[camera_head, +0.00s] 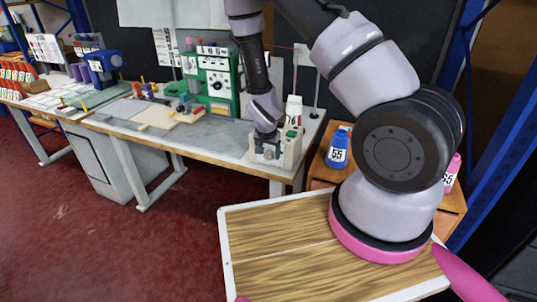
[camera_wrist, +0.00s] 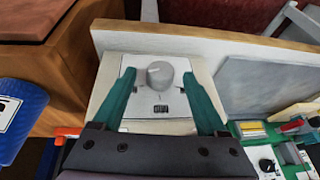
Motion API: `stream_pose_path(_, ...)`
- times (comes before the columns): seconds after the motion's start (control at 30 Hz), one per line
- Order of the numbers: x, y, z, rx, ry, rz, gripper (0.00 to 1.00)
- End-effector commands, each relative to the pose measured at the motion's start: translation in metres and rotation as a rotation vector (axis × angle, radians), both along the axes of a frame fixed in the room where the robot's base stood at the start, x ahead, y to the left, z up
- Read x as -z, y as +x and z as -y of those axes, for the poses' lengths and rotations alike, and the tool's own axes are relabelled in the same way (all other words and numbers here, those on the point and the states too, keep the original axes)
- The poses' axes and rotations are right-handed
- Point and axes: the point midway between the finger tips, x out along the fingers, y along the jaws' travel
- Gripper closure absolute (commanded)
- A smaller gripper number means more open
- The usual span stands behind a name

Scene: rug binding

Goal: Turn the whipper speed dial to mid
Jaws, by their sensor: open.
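The grey round dial (camera_wrist: 159,75) sits on the white face plate of a pale box in the wrist view. A light mark shows on the knob, but I cannot tell its setting. A small dark display (camera_wrist: 160,111) is below the dial on the same plate. My gripper (camera_wrist: 158,77) is open, with one teal finger left of the dial and one right of it, and gaps on both sides. In the head view my gripper (camera_head: 268,135) points down at the pale box (camera_head: 289,152) at the right end of the workbench; its fingertips are hard to make out.
The workbench (camera_head: 215,142) holds a green control panel (camera_head: 219,80) and wooden boards with small parts. Right of the bench, a blue bottle labelled 55 (camera_head: 338,150) stands on an orange-brown cabinet (camera_head: 322,172). A bench edge (camera_wrist: 225,45) runs beyond the box in the wrist view.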

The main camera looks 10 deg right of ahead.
Motion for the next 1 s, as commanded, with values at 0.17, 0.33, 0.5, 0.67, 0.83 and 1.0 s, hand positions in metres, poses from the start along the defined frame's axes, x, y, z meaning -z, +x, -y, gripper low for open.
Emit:
stream_pose_path(0.17, 0.0109, 0.0038, 0.0015, 0.0, 0.001, -0.001, 0.25)
stream_pose_path(0.33, 0.0117, 0.0044, 0.0015, 0.0, 0.001, -0.001, 0.25)
stream_pose_path(0.5, 0.0115, 0.0042, 0.0014, 0.0, 0.001, -0.001, 0.51)
stream_pose_path(0.67, 0.0114, 0.0041, 0.0014, 0.0, 0.001, -0.001, 1.0)
stream_pose_path(0.83, 0.0113, 0.0043, 0.0008, -0.001, -0.005, -0.005, 1.0)
stream_pose_path(1.0, 0.0111, 0.0048, -0.0008, -0.004, -0.041, -0.029, 1.0)
